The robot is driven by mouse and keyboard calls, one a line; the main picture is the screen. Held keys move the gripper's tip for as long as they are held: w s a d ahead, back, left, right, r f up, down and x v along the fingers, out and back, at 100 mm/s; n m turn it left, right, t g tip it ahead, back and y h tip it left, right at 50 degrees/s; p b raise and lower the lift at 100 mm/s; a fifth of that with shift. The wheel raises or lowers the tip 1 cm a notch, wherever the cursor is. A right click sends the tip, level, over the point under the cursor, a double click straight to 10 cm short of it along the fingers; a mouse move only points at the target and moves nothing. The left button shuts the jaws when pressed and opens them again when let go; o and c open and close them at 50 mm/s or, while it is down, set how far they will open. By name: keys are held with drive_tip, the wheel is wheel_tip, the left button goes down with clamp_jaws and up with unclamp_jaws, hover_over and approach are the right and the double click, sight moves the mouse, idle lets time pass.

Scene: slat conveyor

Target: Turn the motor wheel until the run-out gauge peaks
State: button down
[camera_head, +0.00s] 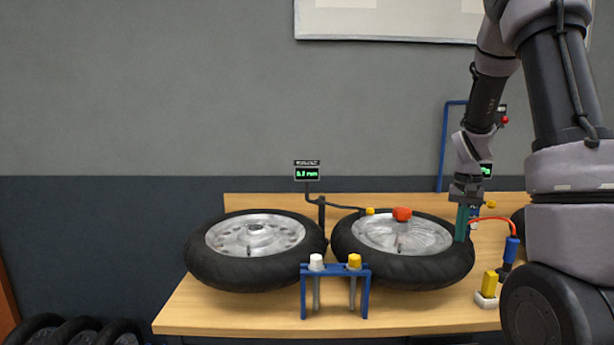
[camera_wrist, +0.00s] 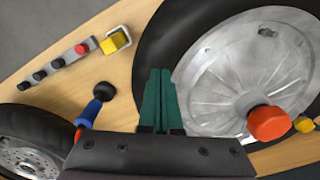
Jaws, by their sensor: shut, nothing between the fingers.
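The wheel with a smooth silver disc (camera_head: 385,233) and black tyre lies flat on the bench, right of another wheel; I take it as the motor wheel. An orange-red knob (camera_head: 402,214) sits on its disc, also seen in the wrist view (camera_wrist: 268,122). The run-out gauge display (camera_head: 307,174) shows green digits in mm, too small to read surely. Its arm reaches to a yellow tip (camera_head: 370,211) at the wheel's far side. My gripper (camera_head: 461,238) has teal fingers, shut and empty, at the tyre's right edge; in the wrist view (camera_wrist: 160,80) they are beside the tyre. Contact is unclear.
A spoked wheel (camera_head: 255,236) lies at left. A blue stand (camera_head: 336,270) with white and yellow caps is in front. A blue-handled tool (camera_head: 511,250) and yellow block (camera_head: 489,284) stand right of my gripper. A second display is partly hidden behind my arm.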

sight(395, 255)
drive_tip(key=shift+f, duration=0.2)
idle(0.5)
drive_tip(key=shift+f, duration=0.65)
drive_tip(key=shift+a, duration=0.1)
drive_tip(key=shift+s+a, duration=0.6)
drive_tip(key=shift+a, duration=0.25)
drive_tip(key=shift+s+a, duration=0.65)
drive_tip(key=shift+a, duration=0.25)
drive_tip(key=shift+s+a, duration=0.6)
drive_tip(key=shift+a, duration=0.25)
drive_tip(key=shift+s+a, duration=0.2)
drive_tip(key=shift+a, duration=0.9)
drive_tip(key=shift+s+a, duration=0.25)
drive_tip(key=shift+a, duration=0.8)
drive_tip(key=shift+s+a, duration=0.2)
drive_tip(key=shift+a, duration=0.9)
drive_tip(key=shift+a, duration=0.1)
drive_tip(key=shift+w+a, duration=0.2)
drive_tip(key=shift+a, duration=0.85)
drive_tip(key=shift+w+a, duration=0.15)
drive_tip(key=shift+a, duration=0.85)
drive_tip(key=shift+w+a, duration=0.2)
drive_tip(key=shift+a, duration=0.85)
drive_tip(key=shift+r, duration=0.15)
